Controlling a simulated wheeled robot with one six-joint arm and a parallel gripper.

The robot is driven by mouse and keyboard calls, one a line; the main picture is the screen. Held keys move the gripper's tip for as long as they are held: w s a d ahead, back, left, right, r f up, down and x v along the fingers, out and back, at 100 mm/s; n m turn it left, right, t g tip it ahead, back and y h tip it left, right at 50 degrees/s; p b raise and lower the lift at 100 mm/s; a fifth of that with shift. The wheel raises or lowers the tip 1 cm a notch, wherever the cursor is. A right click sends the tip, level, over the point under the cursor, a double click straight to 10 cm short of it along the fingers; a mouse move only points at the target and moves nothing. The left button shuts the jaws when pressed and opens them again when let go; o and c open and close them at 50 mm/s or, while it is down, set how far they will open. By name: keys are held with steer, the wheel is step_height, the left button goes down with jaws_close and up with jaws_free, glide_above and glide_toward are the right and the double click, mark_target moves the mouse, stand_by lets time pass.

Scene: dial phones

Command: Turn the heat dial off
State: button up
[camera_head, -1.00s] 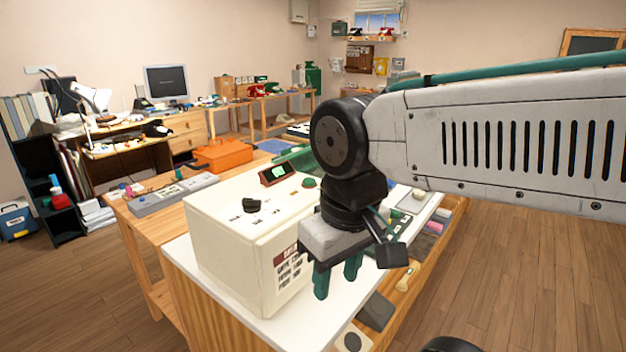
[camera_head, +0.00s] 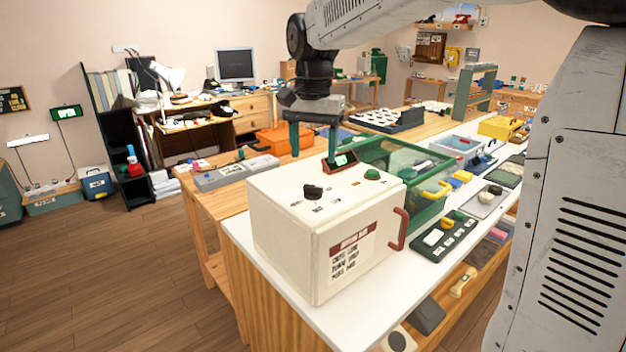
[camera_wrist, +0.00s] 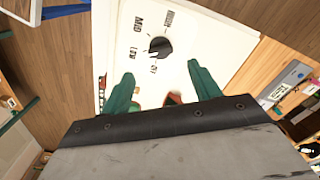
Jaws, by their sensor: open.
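The heat dial (camera_head: 312,192) is a black knob on the top of a cream box (camera_head: 283,231) at the front of the white table. In the wrist view the dial (camera_wrist: 159,46) sits among printed labels, MID and LOW legible, one blurred; its exact setting is hard to tell. My gripper (camera_head: 314,150) is open and empty, pointing down, above and behind the box's far edge. In the wrist view its two green fingers (camera_wrist: 162,88) stand apart, with the dial beyond the gap between their tips.
A small green-lit display (camera_head: 341,160) and a green button (camera_head: 372,174) are on the box top. A red handle (camera_head: 399,229) is on its side. A green bin (camera_head: 425,180) stands behind right. An orange case (camera_head: 282,139) and a grey panel (camera_head: 236,172) lie on the wooden table behind.

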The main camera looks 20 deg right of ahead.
mark_target(313, 186)
step_height(313, 186, down, 8)
steer(key=shift+r, duration=0.15)
stand_by(0.3)
steer(key=c, duration=1)
